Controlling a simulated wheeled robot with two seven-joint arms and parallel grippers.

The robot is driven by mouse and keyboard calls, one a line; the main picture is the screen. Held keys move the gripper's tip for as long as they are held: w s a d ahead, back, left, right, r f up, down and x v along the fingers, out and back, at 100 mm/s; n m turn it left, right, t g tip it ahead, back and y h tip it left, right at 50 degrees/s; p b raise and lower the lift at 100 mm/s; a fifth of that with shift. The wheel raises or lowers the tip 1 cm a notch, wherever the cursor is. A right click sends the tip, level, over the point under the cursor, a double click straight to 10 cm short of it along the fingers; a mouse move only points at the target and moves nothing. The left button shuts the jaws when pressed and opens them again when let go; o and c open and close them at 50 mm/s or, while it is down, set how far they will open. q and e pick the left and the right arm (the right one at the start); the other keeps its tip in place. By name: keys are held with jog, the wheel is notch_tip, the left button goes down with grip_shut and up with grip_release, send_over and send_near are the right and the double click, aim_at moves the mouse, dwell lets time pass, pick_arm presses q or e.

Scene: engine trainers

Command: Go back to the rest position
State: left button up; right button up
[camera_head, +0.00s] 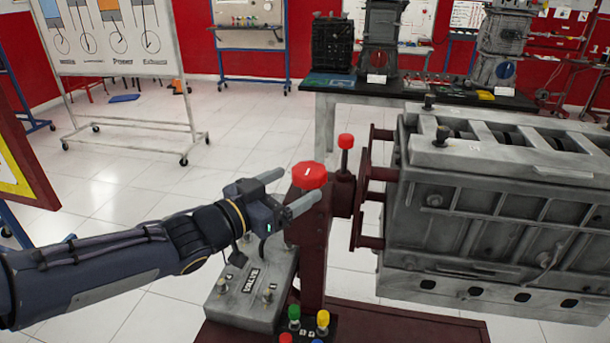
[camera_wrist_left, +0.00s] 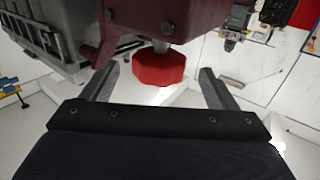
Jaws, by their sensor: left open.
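My left gripper (camera_head: 287,189) is open and reaches in from the left in the head view. Its two fingers point toward a red knob (camera_head: 309,175) on top of the dark red engine stand (camera_head: 318,245). In the left wrist view the red knob (camera_wrist_left: 158,70) shows between and just beyond the open fingers (camera_wrist_left: 158,88). I cannot tell whether a finger touches it. Nothing is held. My right gripper is not in view.
A grey engine block (camera_head: 500,215) is mounted on the stand at the right. A grey box (camera_head: 238,300) and colored knobs (camera_head: 323,318) sit below my left gripper. A whiteboard (camera_head: 115,40) stands at the back left. The tiled floor between is clear.

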pick_arm(q)
jog(key=shift+s+a, duration=0.4)
jog(key=shift+a+r+y, duration=0.1)
jog(key=shift+a+y, duration=0.2)
jog(key=s+a+n+y+p, duration=0.3)
jog(key=s+a+n+y, duration=0.15)
jog(key=a, duration=0.35)
jog(key=s+a+n+y+p, duration=0.3)
jog(key=a+y, duration=0.3)
jog(key=a, duration=0.1)
jog(key=s+f+n+g+h+p, duration=0.1)
jog(key=s+f+g+p, duration=0.1)
jog(key=s, duration=0.7)
jog(key=s+f+n+g+h+p, duration=0.1)
jog(key=s+f+n+g+p, duration=0.1)
jog(key=s+g, duration=0.3)
jog(key=s+f, duration=0.1)
jog(key=s, duration=0.3)
jog(key=shift+d, duration=0.15)
